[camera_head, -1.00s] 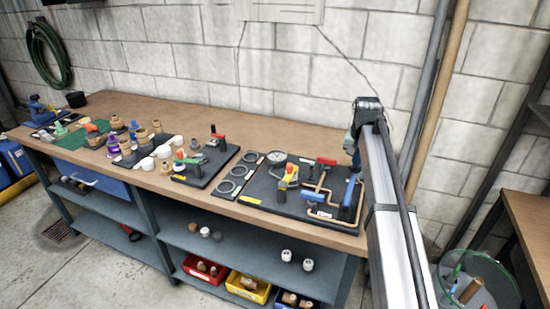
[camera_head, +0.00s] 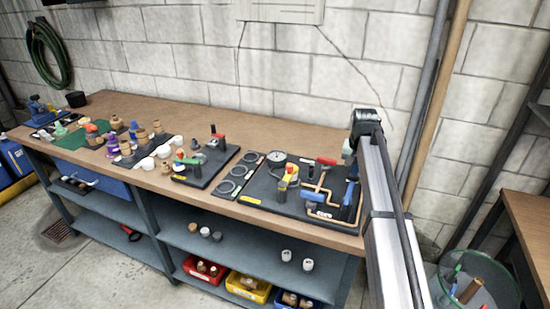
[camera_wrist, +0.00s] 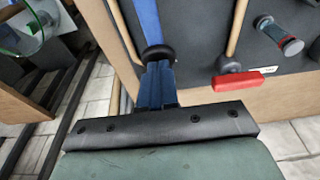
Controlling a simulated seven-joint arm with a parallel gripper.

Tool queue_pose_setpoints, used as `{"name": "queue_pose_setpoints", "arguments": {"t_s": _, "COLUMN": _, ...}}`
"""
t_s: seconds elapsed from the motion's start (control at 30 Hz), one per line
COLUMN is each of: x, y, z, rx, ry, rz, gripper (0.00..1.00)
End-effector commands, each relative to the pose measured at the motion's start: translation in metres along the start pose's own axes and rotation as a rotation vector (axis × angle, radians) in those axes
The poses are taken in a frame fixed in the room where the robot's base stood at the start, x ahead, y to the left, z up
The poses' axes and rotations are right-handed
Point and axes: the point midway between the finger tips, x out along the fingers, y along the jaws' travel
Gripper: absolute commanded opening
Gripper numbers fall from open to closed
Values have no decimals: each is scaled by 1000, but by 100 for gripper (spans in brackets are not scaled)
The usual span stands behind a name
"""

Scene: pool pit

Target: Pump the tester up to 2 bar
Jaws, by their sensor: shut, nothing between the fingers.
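The tester is a dark board (camera_head: 262,190) at the right end of the bench. It carries a round white gauge (camera_head: 279,157), too small to read, copper pipes, a red-handled valve (camera_head: 326,161) and a blue pump cylinder (camera_head: 315,197). A blue lever (camera_head: 349,193) stands at the board's right side. In the wrist view the blue lever (camera_wrist: 146,20) ends in a black knob (camera_wrist: 157,52). My gripper (camera_wrist: 157,68) is shut and empty, its fingertips right at the knob; I cannot tell whether they touch. In the head view my arm largely hides the gripper.
A smaller board with a red-handled valve (camera_head: 218,137) lies left of the tester, among rings and fittings. In the wrist view a red handle (camera_wrist: 238,81) lies to the right of my fingers. A clear bin (camera_head: 475,285) stands on the right.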

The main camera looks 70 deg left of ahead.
Motion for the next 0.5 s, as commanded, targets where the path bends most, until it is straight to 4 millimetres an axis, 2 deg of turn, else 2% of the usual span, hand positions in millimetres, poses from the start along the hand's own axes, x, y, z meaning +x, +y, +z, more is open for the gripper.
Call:
{"name": "queue_pose_setpoints", "arguments": {"t_s": 0.23, "x": -3, "y": 0, "z": -1, "rx": 0, "ry": 0, "rz": 0, "gripper": 0}}
{"name": "queue_pose_setpoints", "arguments": {"t_s": 0.5, "x": -20, "y": 0, "z": -4, "rx": 0, "ry": -2, "rz": 0, "gripper": 0}}
